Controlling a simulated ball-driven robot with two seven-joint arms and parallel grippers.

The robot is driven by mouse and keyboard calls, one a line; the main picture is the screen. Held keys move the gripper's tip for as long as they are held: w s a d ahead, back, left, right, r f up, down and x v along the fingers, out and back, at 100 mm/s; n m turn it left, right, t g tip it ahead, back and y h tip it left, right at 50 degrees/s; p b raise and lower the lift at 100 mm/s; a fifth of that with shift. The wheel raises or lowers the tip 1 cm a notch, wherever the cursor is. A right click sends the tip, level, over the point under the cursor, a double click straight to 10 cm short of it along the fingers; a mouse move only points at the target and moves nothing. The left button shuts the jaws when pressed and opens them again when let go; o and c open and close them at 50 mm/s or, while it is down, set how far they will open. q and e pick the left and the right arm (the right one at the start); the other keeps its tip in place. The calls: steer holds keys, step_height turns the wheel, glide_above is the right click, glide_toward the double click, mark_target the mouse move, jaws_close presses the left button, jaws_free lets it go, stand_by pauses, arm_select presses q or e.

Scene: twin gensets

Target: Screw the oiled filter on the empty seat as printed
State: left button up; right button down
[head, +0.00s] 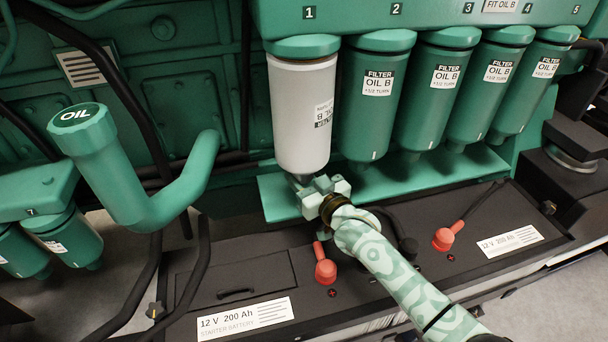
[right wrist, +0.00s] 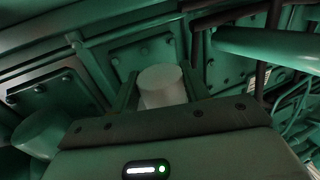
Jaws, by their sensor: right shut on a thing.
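A white oil filter (head: 302,115) stands upright directly under the green seat marked 1 (head: 301,46). Its top meets the seat's rim; I cannot tell whether the threads are engaged. Its label (head: 323,112) faces right and reads upside down. My right gripper (head: 310,183) is below the filter and shut on its narrow bottom end. In the right wrist view, a pale round piece (right wrist: 160,85) is between the fingers. Green filters labelled OIL B +1/2 turn hang at seats 2 (head: 377,95), 3 (head: 437,90), and beyond. My left gripper is out of view.
A green ledge (head: 400,185) runs below the filters. Black batteries (head: 235,280) with red terminal caps (head: 325,268) lie under my right arm. A green oil filler pipe (head: 160,210) stands to the left. Another green filter (head: 65,235) hangs at lower left.

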steer(key=shift+s+f, duration=0.1)
stand_by(0.5)
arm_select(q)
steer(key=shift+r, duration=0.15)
arm_select(e)
steer(key=n+g+y+b, duration=0.1)
steer(key=b, duration=0.1)
steer(key=n+g+y+b, duration=0.1)
steer(key=y+b, duration=0.1)
steer(key=b, duration=0.1)
steer(key=shift+f+n+g, duration=0.25)
steer(key=shift+n+g, duration=0.05)
steer(key=shift+g, duration=0.1)
steer(key=shift+r, duration=0.35)
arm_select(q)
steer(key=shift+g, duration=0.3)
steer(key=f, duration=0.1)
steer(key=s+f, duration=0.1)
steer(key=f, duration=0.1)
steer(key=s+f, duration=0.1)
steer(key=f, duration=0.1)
arm_select(e)
steer(key=c, duration=0.6)
jaws_free()
steer(key=shift+c, duration=0.2)
